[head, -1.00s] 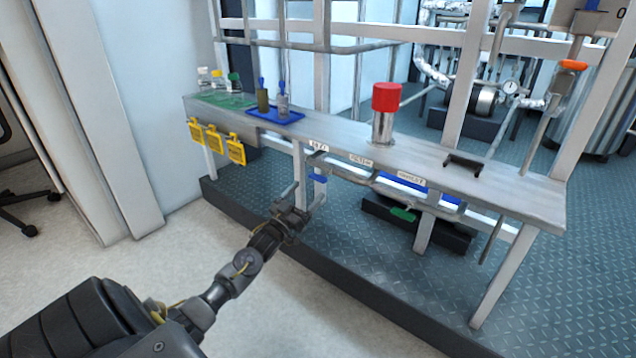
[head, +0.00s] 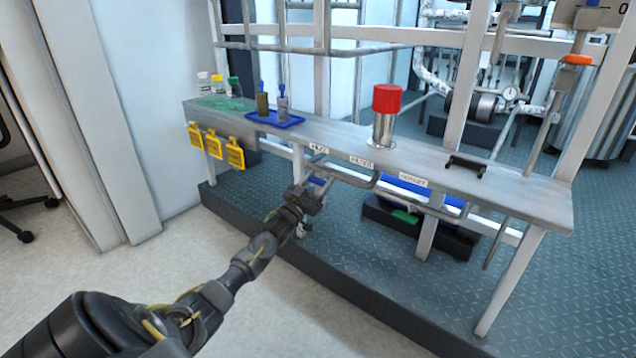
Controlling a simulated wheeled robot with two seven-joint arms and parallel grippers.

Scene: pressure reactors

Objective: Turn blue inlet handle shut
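The blue inlet handle (head: 317,181) is small and sits under the front edge of the bench, below the leftmost white label. My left gripper (head: 317,188) is right at it, in front of and just below it, and covers part of it. The fingers are small and overlap the handle and pipe, so I cannot tell whether they are open, or whether they touch the handle. My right gripper is not in view.
A red-capped metal cylinder (head: 385,115) stands on the bench (head: 340,140). Yellow tags (head: 214,145) hang at its left end. The floor in front is clear.

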